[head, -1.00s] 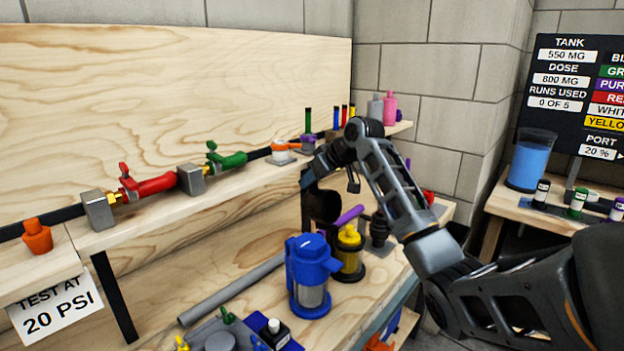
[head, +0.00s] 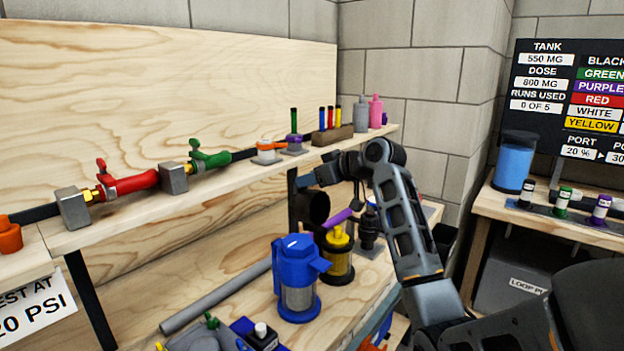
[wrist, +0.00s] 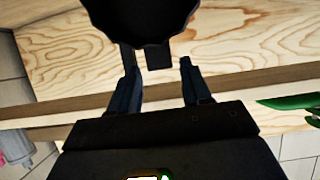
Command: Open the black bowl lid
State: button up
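The black bowl (head: 315,207) is a dark round cup above the workbench, behind the blue housing in the head view. In the wrist view the black bowl (wrist: 142,18) fills the top middle, just beyond my fingertips. My gripper (wrist: 157,72) has its two fingers apart with a visible gap between them. A dark tab shows below the bowl between the fingers; I cannot tell what it belongs to. In the head view my gripper (head: 318,174) is just above the bowl, partly hidden by my arm. The lid cannot be told apart from the bowl.
A blue housing (head: 297,270) and a yellow-capped housing (head: 338,255) stand on the bench below. A purple tool (head: 338,217) is beside the bowl. The shelf carries red (head: 130,184) and green (head: 208,158) valves. A pink bottle (head: 376,110) stands at its far end.

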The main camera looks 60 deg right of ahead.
jog(key=shift+o, duration=0.9)
jog(key=v, duration=0.7)
jog(key=shift+s+r+b, duration=0.15)
jog(key=shift+s+b, duration=0.15)
jog(key=shift+s, duration=0.05)
